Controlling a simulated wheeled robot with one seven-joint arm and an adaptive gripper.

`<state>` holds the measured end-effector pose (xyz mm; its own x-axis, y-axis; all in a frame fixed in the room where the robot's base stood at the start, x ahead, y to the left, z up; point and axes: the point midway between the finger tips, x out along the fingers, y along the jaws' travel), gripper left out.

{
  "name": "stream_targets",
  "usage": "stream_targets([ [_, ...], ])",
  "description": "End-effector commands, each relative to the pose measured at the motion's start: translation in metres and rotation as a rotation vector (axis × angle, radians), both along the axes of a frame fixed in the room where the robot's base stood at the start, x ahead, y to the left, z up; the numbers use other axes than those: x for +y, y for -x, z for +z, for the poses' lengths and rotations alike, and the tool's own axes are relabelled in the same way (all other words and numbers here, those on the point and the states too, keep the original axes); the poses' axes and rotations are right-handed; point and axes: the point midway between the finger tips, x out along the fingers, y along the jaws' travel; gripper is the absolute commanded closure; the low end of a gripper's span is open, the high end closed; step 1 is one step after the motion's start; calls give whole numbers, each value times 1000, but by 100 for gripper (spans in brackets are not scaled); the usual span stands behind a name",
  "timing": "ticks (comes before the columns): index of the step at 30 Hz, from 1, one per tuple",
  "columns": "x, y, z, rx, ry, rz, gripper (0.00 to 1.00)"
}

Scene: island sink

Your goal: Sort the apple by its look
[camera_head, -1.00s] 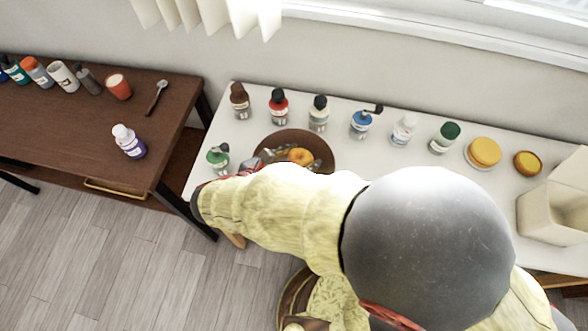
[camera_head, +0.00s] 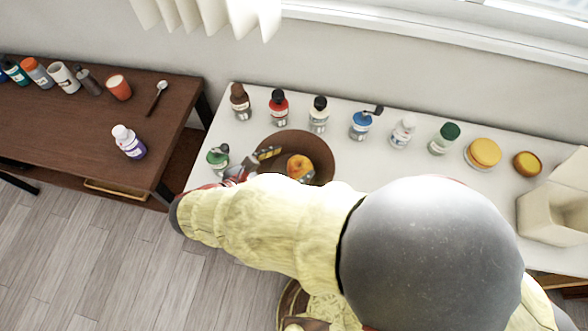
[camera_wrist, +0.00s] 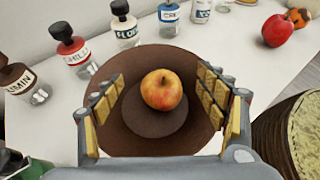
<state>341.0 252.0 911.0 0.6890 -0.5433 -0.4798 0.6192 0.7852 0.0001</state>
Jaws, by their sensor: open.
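A yellow-orange apple with a red blush (camera_head: 299,166) rests near the middle of a round brown plate (camera_head: 318,147) on the white counter. In the wrist view the apple (camera_wrist: 162,89) sits on the plate (camera_wrist: 190,128), between and beyond the two fingers. My gripper (camera_wrist: 160,98) is open, with yellow pads on both sides of the apple and visible gaps to it. In the head view my gripper (camera_head: 287,165) is over the near side of the plate; my arm hides part of it. A red apple (camera_wrist: 278,30) lies farther off at the wrist view's upper right.
Several bottles stand behind the plate, including a red-labelled one (camera_head: 279,107) and a blue one (camera_head: 362,124). A green-capped bottle (camera_head: 218,158) stands close left of it. Yellow round containers (camera_head: 483,153) and a beige box (camera_head: 556,200) are to the right. A brown table (camera_head: 80,130) is at left.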

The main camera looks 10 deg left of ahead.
Motion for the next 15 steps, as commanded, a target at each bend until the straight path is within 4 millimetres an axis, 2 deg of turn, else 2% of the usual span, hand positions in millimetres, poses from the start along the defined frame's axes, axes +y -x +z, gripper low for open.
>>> stream_targets([
  [6,25,31,21,0,-2,3,27],
  [15,41,52,36,-1,1,1,27],
])
